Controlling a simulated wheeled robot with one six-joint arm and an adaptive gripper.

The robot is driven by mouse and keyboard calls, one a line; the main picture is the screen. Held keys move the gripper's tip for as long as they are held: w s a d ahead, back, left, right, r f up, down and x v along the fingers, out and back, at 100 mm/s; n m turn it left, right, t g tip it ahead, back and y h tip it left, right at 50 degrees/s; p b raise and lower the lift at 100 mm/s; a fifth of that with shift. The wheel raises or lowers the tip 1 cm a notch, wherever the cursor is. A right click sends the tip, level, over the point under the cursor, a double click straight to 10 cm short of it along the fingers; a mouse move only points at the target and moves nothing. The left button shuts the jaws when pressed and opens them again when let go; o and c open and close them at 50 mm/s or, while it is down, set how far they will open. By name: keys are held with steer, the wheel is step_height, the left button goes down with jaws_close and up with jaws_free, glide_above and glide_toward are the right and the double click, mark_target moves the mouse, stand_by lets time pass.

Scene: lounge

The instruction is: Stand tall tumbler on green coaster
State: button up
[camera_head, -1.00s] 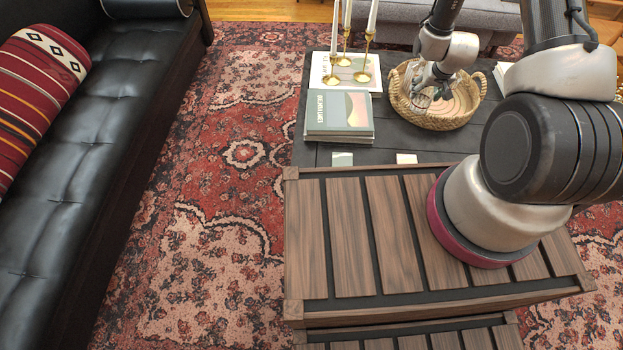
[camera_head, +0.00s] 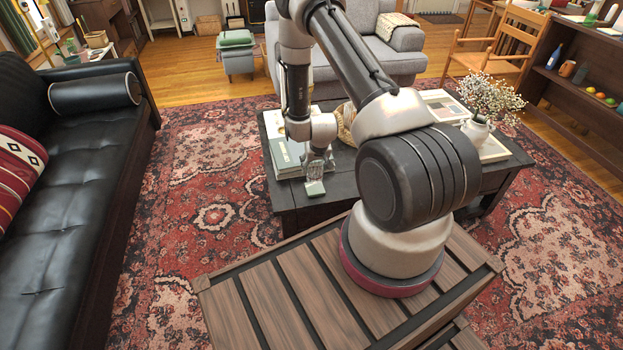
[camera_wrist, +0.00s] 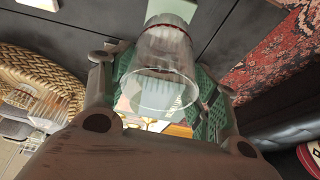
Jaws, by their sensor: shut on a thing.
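The tall tumbler (camera_wrist: 160,70) is clear glass. In the wrist view it sits between the green-padded fingers of my gripper (camera_wrist: 165,95), which is shut on it. Its wide rim faces the camera and its narrower base points away. The pale green coaster (camera_head: 315,188) lies near the front edge of the dark table, just below my gripper (camera_head: 318,165) in the head view. In the wrist view the coaster (camera_wrist: 172,8) shows beyond the tumbler's base. Whether the base touches it, I cannot tell.
A woven basket (camera_wrist: 35,65) with another clear glass (camera_wrist: 55,105) lies left in the wrist view. A cream coaster (camera_wrist: 40,4) is at the top left. A flower vase (camera_head: 477,130) stands right.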

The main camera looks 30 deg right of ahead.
mark_target(315, 173)
steer(key=shift+w+d+f, duration=0.1)
steer(key=shift+f, duration=2.3)
steer(key=shift+f, duration=0.15)
steer(key=o, duration=1.5)
steer(key=shift+o, duration=0.2)
